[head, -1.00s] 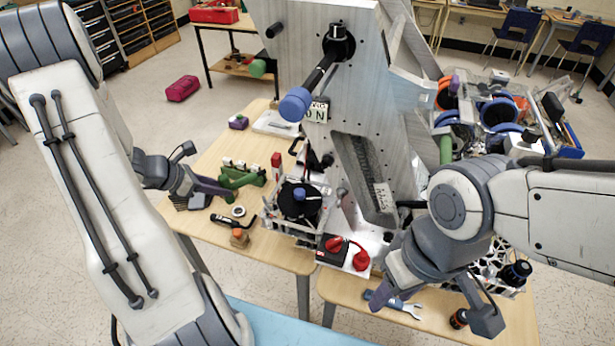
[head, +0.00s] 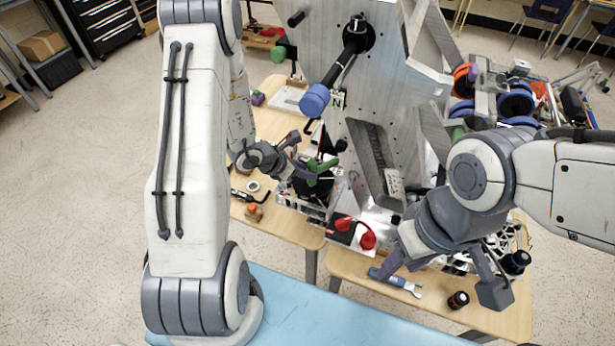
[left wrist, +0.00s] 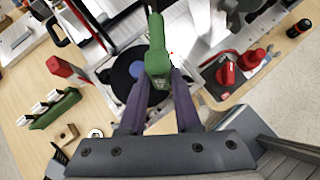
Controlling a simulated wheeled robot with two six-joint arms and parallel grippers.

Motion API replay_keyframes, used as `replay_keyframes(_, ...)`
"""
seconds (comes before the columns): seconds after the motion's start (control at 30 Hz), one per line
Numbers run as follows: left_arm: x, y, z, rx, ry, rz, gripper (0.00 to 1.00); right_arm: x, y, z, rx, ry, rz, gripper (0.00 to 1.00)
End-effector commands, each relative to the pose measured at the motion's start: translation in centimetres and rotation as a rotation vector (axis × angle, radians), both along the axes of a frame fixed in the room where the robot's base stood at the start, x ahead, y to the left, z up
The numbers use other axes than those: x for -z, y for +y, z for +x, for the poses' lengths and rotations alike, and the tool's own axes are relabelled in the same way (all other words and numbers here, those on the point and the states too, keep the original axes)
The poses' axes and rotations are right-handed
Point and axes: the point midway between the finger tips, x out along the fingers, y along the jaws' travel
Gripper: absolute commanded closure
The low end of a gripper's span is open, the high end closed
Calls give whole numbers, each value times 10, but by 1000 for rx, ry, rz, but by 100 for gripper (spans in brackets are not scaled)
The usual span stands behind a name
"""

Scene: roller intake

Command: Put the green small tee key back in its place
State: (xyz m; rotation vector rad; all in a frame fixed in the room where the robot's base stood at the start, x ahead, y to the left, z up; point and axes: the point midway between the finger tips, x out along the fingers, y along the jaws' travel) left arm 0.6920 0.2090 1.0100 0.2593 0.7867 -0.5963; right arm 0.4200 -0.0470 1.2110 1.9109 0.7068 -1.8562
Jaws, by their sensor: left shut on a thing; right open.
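The green small tee key (left wrist: 158,60) is between the purple fingers of my left gripper (left wrist: 157,85), in the middle of the left wrist view. Its thick green end faces the camera and hides what lies behind it. In the head view, the key (head: 322,165) and my left gripper (head: 308,162) are above the black round part with a blue knob (left wrist: 138,70), in front of the metal plate. The left gripper is shut on the key. My right gripper (head: 442,280) is open and empty near the front of the right table. I cannot make out the key's place.
A green holder with white pieces (left wrist: 50,108) lies left on the table. A red-and-black part (head: 354,230) and a wrench (head: 396,280) lie in front. The tall metal plate (head: 385,90) with a blue-ended bar (head: 316,98) stands close beyond my left gripper.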

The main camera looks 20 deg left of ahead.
Motion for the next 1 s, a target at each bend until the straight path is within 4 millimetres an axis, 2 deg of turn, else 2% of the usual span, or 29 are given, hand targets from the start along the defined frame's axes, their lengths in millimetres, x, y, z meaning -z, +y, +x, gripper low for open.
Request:
replay_keyframes(0.3,30,0,-1,0,2,-1,100,-15,0,0,-2,0,0,50)
replay_keyframes(0.43,35,-4,1,1,-2,1,100,-23,0,0,-4,0,0,50)
replay_keyframes(0.87,42,-3,2,1,-3,1,100,-15,0,0,-3,0,0,50)
replay_keyframes(0.9,41,-3,2,1,-2,1,61,-16,0,0,-3,0,0,50)
replay_keyframes(0.97,41,-4,2,0,-2,1,38,-17,0,0,-3,0,0,50)
replay_keyframes(1.0,41,-4,2,0,-2,1,38,-17,0,0,-3,0,0,50)
